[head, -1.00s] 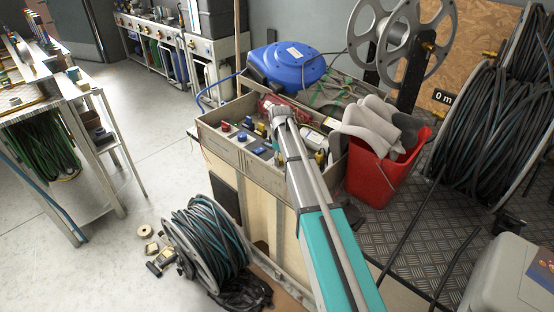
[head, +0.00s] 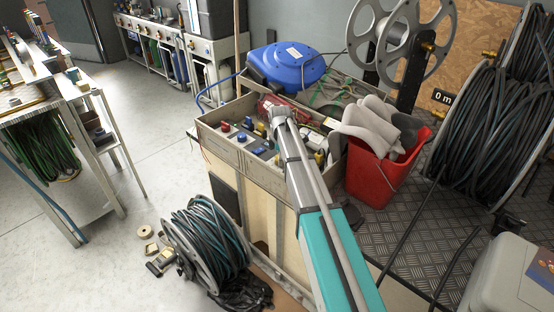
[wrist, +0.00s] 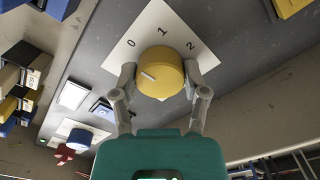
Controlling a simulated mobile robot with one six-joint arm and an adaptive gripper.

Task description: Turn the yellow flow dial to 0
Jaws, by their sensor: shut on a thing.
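The yellow flow dial (wrist: 163,62) sits on a white plate (wrist: 121,55) marked 0, 1 and 2 in the wrist view. Its white pointer line lies on the left of the dial's face, on the side of the 0; I cannot tell if it lines up exactly. My gripper (wrist: 160,78) is shut on the dial, with one finger against its left side and one against its right. In the head view my gripper (head: 279,116) reaches down into the control box (head: 240,158), and my arm hides the dial.
Blue knobs (wrist: 80,138) and other yellow and blue blocks lie around the panel. A red bucket (head: 372,185) with grey cloths stands close right of my arm. A blue reel (head: 290,65) sits behind the box. The floor at left is mostly clear.

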